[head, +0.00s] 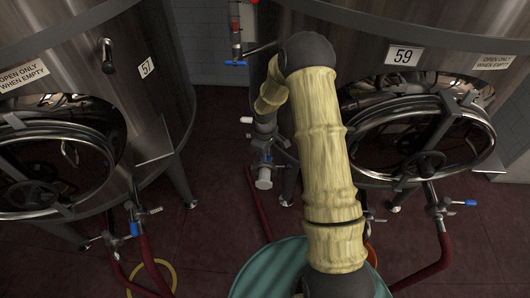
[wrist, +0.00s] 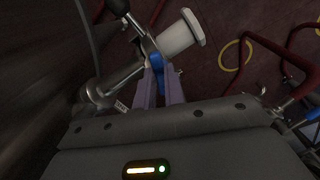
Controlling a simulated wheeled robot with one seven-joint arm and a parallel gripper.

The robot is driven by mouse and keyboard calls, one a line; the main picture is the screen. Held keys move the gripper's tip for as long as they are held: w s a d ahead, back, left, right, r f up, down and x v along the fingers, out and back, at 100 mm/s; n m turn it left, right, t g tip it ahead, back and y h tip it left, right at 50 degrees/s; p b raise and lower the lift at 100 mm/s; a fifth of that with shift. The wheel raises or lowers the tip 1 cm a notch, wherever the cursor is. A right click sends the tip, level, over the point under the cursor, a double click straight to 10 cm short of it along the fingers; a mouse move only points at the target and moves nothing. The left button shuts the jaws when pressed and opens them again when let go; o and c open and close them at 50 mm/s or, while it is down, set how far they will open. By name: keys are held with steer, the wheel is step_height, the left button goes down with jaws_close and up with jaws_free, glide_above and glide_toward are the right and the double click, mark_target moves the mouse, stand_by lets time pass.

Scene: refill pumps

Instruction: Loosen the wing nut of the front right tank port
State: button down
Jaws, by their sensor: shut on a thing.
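In the wrist view the tank port shows as a metal pipe (wrist: 118,82) ending in a pale cylindrical cap (wrist: 180,36). A clamp (wrist: 147,45) sits around the joint behind the cap. The two fingers of my gripper (wrist: 160,85) are shut on a small blue piece (wrist: 156,62) at this clamp, which looks like its wing nut; the fingers partly hide it. In the head view the pale cap (head: 264,179) is at the lower front of tank 59 (head: 404,55). My arm comes down in front of the tank and partly blocks the view of the port.
Tank 57 (head: 146,68) stands at the left, with an open round manway. Tank 59's manway door (head: 424,160) is right of my arm. A valve with a blue handle (head: 470,203) and red hoses (head: 438,262) are low at right.

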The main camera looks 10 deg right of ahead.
steer(key=shift+w+r+n+p, duration=0.1)
steer(key=shift+n+p, duration=0.35)
steer(key=shift+n, duration=1.85)
steer(key=c, duration=1.5)
jaws_free()
step_height(320, 180, up, 17)
steer(key=shift+a+r+b, duration=0.1)
steer(key=shift+r+b, duration=0.05)
steer(key=shift+b, duration=0.55)
